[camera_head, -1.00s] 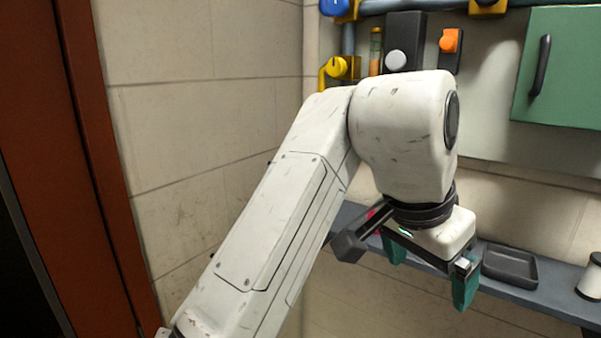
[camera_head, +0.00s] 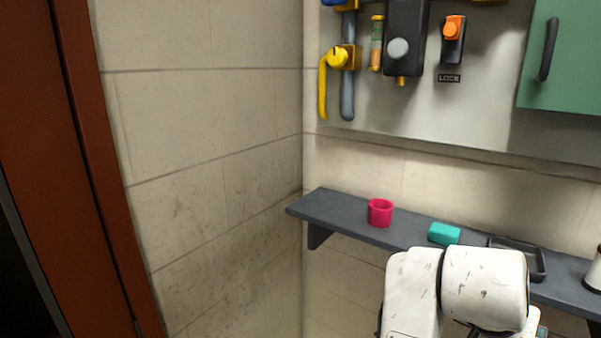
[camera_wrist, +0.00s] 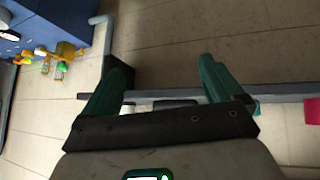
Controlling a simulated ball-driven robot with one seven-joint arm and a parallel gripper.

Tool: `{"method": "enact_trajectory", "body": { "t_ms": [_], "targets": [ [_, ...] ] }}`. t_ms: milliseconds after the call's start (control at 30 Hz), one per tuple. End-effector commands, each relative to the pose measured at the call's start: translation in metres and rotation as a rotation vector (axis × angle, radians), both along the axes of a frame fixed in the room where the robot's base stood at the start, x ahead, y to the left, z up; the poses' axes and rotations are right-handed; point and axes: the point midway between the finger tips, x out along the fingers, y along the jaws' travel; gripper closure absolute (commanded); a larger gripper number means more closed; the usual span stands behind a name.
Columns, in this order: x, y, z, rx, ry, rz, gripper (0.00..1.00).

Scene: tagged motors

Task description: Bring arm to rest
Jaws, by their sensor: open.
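My white arm shows at the lower right of the head view, low in front of the shelf (camera_head: 340,213). Its end is cut off or hidden there. In the wrist view my gripper (camera_wrist: 163,72) has its two green fingers apart, with nothing between them except the distant wall and part of the shelf (camera_wrist: 180,95) behind. My gripper is open and empty.
On the shelf stand a pink cup (camera_head: 380,213), a teal block (camera_head: 444,234), a dark tray (camera_head: 538,262) and a white object (camera_head: 594,272). Above hang a yellow-handled valve (camera_head: 338,57), an orange-knobbed switch (camera_head: 453,30) and a green cabinet (camera_head: 575,60). A brown door frame (camera_head: 70,150) is at left.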

Motion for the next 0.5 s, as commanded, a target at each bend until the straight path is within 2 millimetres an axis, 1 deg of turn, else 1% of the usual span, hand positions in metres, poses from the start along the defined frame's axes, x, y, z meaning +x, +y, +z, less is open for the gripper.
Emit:
{"method": "enact_trajectory", "body": {
  "t_ms": [33, 167, 200, 233, 367, 400, 467, 500],
  "targets": [
    [-0.007, -0.013, -0.02, -0.026, 0.022, 0.025, 0.06],
    [-0.024, -0.032, -0.065, -0.059, 0.076, 0.121, 0.06],
    [-0.03, -0.037, -0.08, -0.063, 0.097, 0.152, 0.06],
    [-0.036, -0.041, -0.091, -0.066, 0.112, 0.174, 0.06],
    [-0.066, -0.05, -0.141, -0.055, 0.191, 0.278, 0.06],
    [-0.077, -0.051, -0.158, -0.046, 0.216, 0.309, 0.06],
    [-0.095, -0.052, -0.181, -0.024, 0.256, 0.358, 0.06],
    [-0.109, -0.051, -0.198, -0.006, 0.283, 0.39, 0.06]
  ]
}}
